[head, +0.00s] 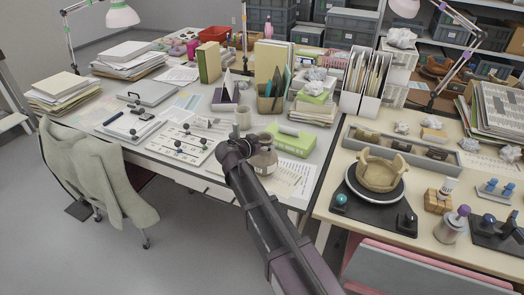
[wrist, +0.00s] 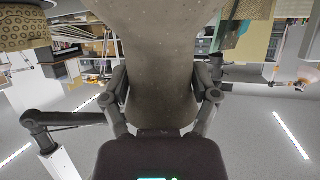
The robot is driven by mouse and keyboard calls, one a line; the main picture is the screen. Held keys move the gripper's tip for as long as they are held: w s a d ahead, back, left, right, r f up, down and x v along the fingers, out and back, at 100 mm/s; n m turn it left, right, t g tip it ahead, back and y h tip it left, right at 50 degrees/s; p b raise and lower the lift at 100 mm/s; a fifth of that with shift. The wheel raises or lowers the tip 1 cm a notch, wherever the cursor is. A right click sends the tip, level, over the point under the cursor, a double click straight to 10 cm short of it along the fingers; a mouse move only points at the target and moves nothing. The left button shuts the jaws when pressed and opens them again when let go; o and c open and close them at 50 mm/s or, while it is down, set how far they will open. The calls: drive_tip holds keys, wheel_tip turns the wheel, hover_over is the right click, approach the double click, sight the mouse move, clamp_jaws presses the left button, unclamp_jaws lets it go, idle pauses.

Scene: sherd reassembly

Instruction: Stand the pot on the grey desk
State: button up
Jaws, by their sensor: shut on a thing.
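My gripper (head: 239,136) is over the front part of the grey desk (head: 200,178). In the wrist view its two fingers close on the sides of a large grey-brown, finely speckled pot (wrist: 162,62). The pot fills the upper middle of that view and runs out of its top edge. I cannot tell whether the pot's base touches the desk.
A board with small dark-knobbed pieces (head: 184,143) lies to the left. A broken-rimmed vessel (head: 380,171) sits on a turntable on the wooden table.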

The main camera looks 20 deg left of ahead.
drive_tip(key=shift+f+b, duration=0.65)
drive_tip(key=shift+f, duration=0.5)
drive_tip(key=o, duration=1.2)
drive_tip(key=shift+r, duration=0.1)
drive_tip(key=shift+r, duration=0.1)
drive_tip(key=shift+s+r, duration=0.1)
drive_tip(key=shift+r, duration=0.05)
drive_tip(key=shift+p+v, duration=2.35)
drive_tip(key=shift+v, duration=3.55)
